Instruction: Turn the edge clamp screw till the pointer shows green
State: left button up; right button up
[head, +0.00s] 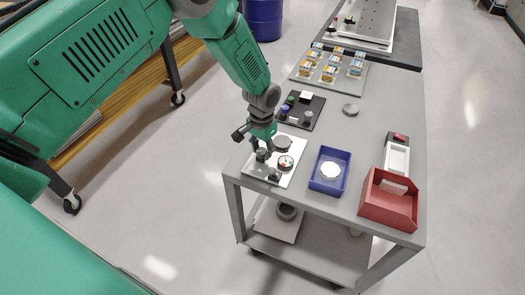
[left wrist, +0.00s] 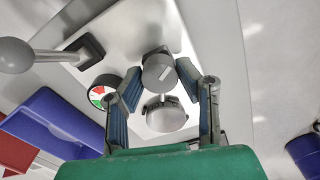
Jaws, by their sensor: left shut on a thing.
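The mirror fixture is a white plate (head: 257,171) at the near left corner of the grey cart. It also shows in the left wrist view (left wrist: 127,42). My left gripper (head: 264,148) reaches down over it. In the left wrist view its blue-padded fingers (left wrist: 159,80) are closed on the sides of a grey round screw head (left wrist: 158,72) with a white line. A grey round disc (left wrist: 165,117) sits beside it. The round dial (head: 286,162) shows red, green and white sectors in the left wrist view (left wrist: 103,91); its pointer is too small to read. My right gripper is out of view.
A grey ball-ended rod (left wrist: 14,55) and a black block (left wrist: 91,47) are near the screw. A blue tray (head: 318,184) and a red bin (head: 386,209) stand to the right. A black board (head: 314,104) lies behind. Bare cart top lies between.

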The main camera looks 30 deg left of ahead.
aim_at(262, 150)
pick_arm(q)
jog(key=shift+m, duration=0.3)
jog(key=shift+r, duration=0.1)
jog(key=o, duration=1.1)
jog(key=shift+o, duration=0.2)
notch_tip(262, 150, up, 12)
